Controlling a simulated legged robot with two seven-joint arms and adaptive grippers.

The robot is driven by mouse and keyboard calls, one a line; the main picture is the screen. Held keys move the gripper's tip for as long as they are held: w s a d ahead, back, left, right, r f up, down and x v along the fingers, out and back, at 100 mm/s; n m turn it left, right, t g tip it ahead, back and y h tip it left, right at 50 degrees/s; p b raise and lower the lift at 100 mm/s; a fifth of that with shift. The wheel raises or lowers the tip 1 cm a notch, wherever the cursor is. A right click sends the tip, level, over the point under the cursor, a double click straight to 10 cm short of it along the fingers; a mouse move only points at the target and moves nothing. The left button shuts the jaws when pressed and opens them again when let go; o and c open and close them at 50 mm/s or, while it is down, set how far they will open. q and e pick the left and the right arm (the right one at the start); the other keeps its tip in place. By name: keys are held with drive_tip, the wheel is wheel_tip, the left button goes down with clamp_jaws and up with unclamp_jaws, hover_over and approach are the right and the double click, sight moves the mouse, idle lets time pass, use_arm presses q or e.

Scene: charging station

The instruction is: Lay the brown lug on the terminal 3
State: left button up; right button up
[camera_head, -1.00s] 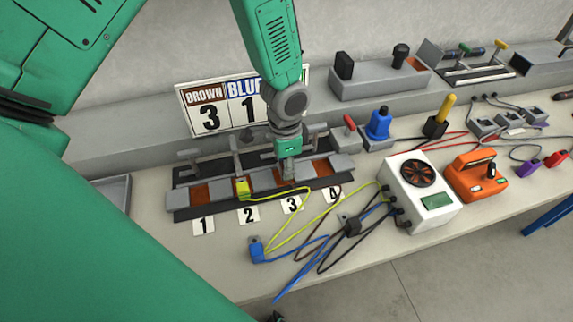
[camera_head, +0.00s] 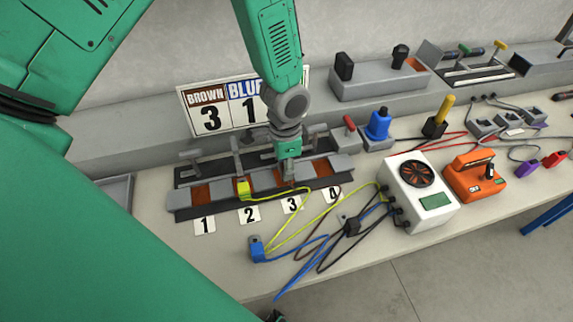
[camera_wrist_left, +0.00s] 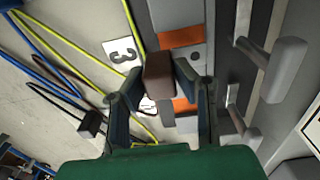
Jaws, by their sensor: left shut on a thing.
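My left gripper (camera_head: 288,168) hangs over the terminal row beside terminal 3 (camera_head: 281,181), a copper pad behind the card marked 3 (camera_head: 292,204). In the wrist view, the left gripper (camera_wrist_left: 156,80) is shut on the brown lug (camera_wrist_left: 158,72), a brown block between its fingers. The card marked 3 also shows there (camera_wrist_left: 122,52), left of the lug. A copper pad (camera_wrist_left: 180,37) lies above and right of the lug. Whether the lug touches the terminal cannot be told. In the head view the fingers mostly hide the lug. My right gripper is not in view.
A yellow lug (camera_head: 243,188) lies at terminal 2. A blue lug (camera_head: 257,250) lies on the bench in front, among loose cables. A white box with a fan (camera_head: 420,190) and an orange device (camera_head: 475,177) stand to the right. A sign (camera_head: 212,108) stands behind the row.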

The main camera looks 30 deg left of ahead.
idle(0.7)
use_arm(q)
drive_tip(key=shift+f+b, duration=0.55)
drive_tip(key=shift+f, duration=1)
drive_tip(key=o, duration=1.1)
drive_tip(key=shift+w+r, duration=0.1)
drive_tip(key=shift+r, duration=0.35)
wheel_tip(320, 180, up, 10)
drive_tip(key=shift+f, duration=0.25)
drive_tip(key=shift+r, duration=0.75)
